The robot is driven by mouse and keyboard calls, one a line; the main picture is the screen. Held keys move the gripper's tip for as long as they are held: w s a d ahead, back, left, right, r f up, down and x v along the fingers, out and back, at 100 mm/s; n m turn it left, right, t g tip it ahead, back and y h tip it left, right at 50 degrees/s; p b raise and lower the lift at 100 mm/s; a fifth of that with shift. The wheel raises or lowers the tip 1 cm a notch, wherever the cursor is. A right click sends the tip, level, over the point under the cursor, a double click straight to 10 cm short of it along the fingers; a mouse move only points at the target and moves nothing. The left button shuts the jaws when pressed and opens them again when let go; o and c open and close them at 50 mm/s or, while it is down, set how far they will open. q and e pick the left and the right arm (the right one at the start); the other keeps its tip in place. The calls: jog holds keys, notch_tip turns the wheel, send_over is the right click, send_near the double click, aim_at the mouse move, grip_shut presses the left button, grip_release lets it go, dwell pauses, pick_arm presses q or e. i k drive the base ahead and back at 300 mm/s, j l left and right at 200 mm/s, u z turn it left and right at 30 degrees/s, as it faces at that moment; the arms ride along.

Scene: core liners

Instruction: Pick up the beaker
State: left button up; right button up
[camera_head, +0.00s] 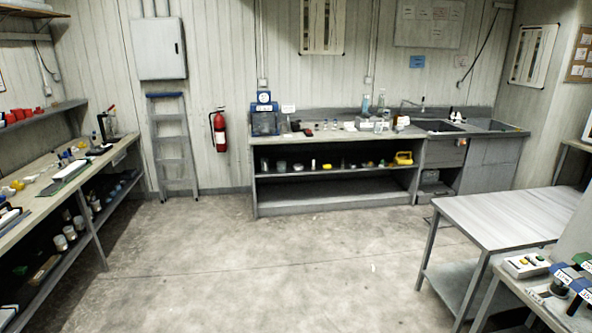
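Clear, bluish glassware stands upright on the back counter (340,136), left of the sink. One tall piece of glassware (366,105) and another (381,101) stand close together there. One of these may be the beaker, but they are too small and far away to tell. Small clear vessels (281,165) also sit on the shelf under the counter. Neither of my grippers is in view.
The concrete floor (240,255) is open up to the back counter. A metal table (510,220) stands at the right, with a button box (527,265) on a nearer surface. A cluttered bench (70,175) runs along the left. A ladder (172,150) and extinguisher (219,132) are at the back wall.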

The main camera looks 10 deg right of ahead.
aim_at(379, 128)
jog(key=i+l+z, duration=0.1)
jog(key=i+z, duration=0.15)
jog(key=i, duration=0.5)
jog(key=i+z, duration=0.2)
jog(key=i, duration=0.55)
jog(key=i+j+z, duration=0.25)
jog(key=i, duration=0.5)
jog(key=i+l, duration=0.1)
jog(key=i, duration=2.3)
jog(key=i+j+z, duration=0.1)
jog(key=i, duration=0.6)
jog(key=i+j+z, duration=0.1)
jog(key=i, duration=0.65)
